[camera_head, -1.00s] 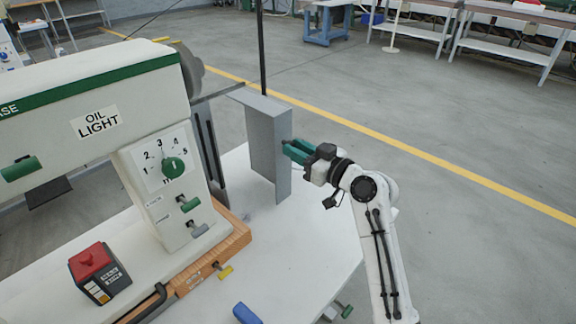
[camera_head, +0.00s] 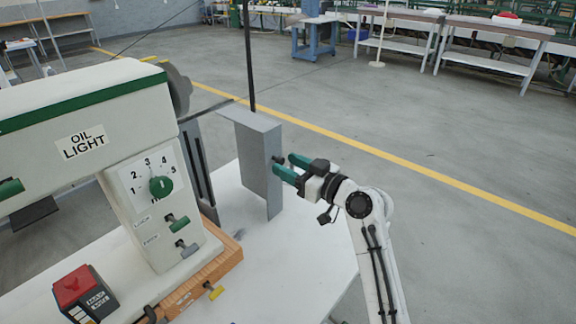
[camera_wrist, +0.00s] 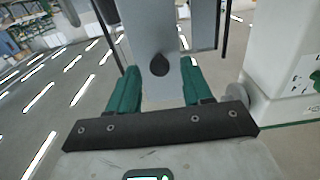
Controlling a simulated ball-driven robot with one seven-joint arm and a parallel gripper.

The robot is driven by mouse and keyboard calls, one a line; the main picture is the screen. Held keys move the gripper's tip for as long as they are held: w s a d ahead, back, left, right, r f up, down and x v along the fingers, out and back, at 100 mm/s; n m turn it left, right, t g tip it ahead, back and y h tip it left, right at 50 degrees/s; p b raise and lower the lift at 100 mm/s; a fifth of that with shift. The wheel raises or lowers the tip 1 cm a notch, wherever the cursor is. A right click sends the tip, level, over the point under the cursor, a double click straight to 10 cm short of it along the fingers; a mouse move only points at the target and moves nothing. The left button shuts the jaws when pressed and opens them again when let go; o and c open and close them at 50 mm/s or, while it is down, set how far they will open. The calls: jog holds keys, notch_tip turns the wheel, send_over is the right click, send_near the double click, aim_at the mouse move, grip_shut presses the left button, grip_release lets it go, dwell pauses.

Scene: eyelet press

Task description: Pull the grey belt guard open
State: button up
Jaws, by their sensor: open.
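The grey belt guard (camera_head: 254,160) stands swung out from the end of the white machine, its broad face turned to the right in the head view. A small dark knob (camera_head: 278,159) is on that face; it also shows in the wrist view (camera_wrist: 158,65). My gripper (camera_head: 287,166) is open, with its two green fingers reaching toward the guard at the knob. In the wrist view the fingers lie to either side of the knob, and the guard's grey face (camera_wrist: 150,30) is ahead. I cannot tell whether a finger touches the guard.
The white machine (camera_head: 90,110) with its green dial (camera_head: 160,186) fills the left. A red-topped box (camera_head: 80,292) sits on the white table (camera_head: 290,270). A thin dark post (camera_head: 249,60) rises behind the guard. The floor to the right is clear.

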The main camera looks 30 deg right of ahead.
jog(key=b+v, duration=0.1)
jog(key=v, duration=0.9)
dwell(0.3)
